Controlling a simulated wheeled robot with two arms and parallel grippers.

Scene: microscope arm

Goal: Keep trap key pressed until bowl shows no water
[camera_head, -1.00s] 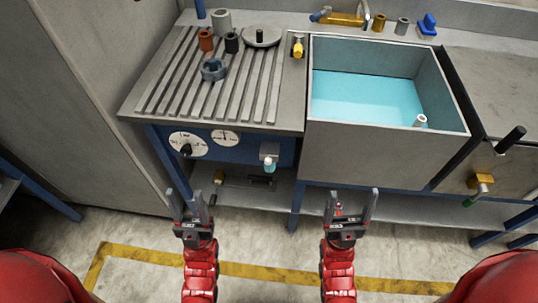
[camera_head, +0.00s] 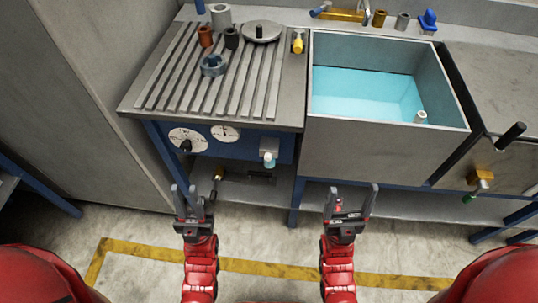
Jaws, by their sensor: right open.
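The bowl is a grey square basin (camera_head: 385,152) set in the bench at the upper right. Light blue water (camera_head: 360,95) covers its floor, and a pale upright stub (camera_head: 421,117) stands in its right corner. I cannot tell which part is the trap key. A brass fitting with a dark rod (camera_head: 219,174) sits low under the ribbed board, partly behind my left gripper. My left gripper (camera_head: 187,188) is open and empty in front of the bench. My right gripper (camera_head: 351,188) is open and empty below the basin front. Neither appears to touch anything.
A ribbed drainboard (camera_head: 160,75) left of the basin holds several small cylinders and a round lid (camera_head: 262,32). Two dials (camera_head: 188,140) and a pale-tipped fitting (camera_head: 269,158) are on the blue front. A brass valve (camera_head: 480,178) with a black lever is at right. The floor is clear.

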